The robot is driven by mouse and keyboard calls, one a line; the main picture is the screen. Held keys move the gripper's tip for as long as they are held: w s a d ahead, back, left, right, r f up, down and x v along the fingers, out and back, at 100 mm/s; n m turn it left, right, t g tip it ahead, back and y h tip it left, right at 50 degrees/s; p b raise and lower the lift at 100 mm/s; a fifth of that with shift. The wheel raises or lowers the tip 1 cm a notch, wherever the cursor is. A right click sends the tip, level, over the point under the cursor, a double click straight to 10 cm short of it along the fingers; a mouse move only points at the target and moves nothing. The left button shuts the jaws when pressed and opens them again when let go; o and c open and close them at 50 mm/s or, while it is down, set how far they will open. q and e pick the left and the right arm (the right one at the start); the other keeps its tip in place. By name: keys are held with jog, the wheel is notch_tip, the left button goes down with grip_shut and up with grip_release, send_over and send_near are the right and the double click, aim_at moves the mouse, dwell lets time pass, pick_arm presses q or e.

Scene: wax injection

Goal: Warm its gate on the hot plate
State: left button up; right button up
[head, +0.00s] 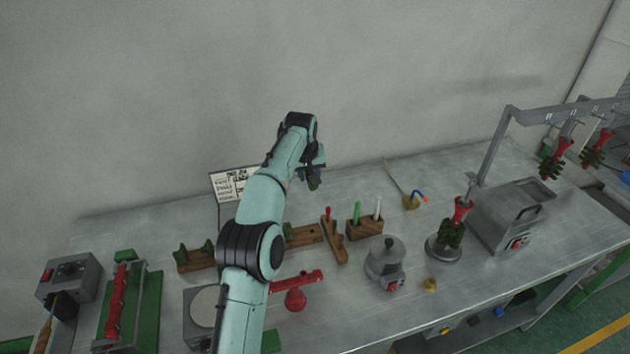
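My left arm rises from the bottom of the head view and reaches over the bench. Its gripper (312,172) is small and dark at this distance, above the back of the bench. A small dark green piece (313,184), seemingly a wax pattern, shows at its fingertips; the fingers look shut on it. Its gate cannot be made out. A square grey unit with a pale round plate (205,306), seemingly the hot plate, sits at the front left, partly hidden by my arm. The held piece is well away from it, up and to the right. My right gripper is not in view.
A wooden rack (228,254) with green pieces stands behind the plate. A red tool (296,296) lies right of my arm. A grey pot (384,262), a wax tree on a stand (450,240) and a grey machine (508,215) stand to the right. A green-based press (130,305) is left.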

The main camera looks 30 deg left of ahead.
pick_arm(q)
jog(key=s+a+m+t+h+b, duration=0.15)
jog(key=s+b, duration=0.25)
jog(key=s, duration=0.5)
jog(key=s+a+f+m+b, duration=0.1)
jog(key=s+a+m+b, duration=0.15)
jog(key=s, duration=0.65)
jog(key=s+a+m+b, duration=0.15)
jog(key=s+b, duration=0.25)
jog(key=s, duration=0.6)
jog(key=s+f+m+b, duration=0.1)
jog(key=s+f+b, duration=0.1)
jog(key=s+f, duration=0.1)
jog(key=s+f+m+h+b, duration=0.1)
jog(key=s+f+b, duration=0.2)
jog(key=s+d+f+m+b, duration=0.1)
jog(key=s+f+m+b, duration=0.1)
jog(key=s+f, duration=0.1)
jog(key=shift+s+d+f+t+h, duration=0.1)
jog(key=shift+s+f+t+h, duration=0.2)
jog(key=shift+s, duration=0.2)
jog(key=shift+f+b, duration=0.35)
jog(key=shift+b, duration=0.2)
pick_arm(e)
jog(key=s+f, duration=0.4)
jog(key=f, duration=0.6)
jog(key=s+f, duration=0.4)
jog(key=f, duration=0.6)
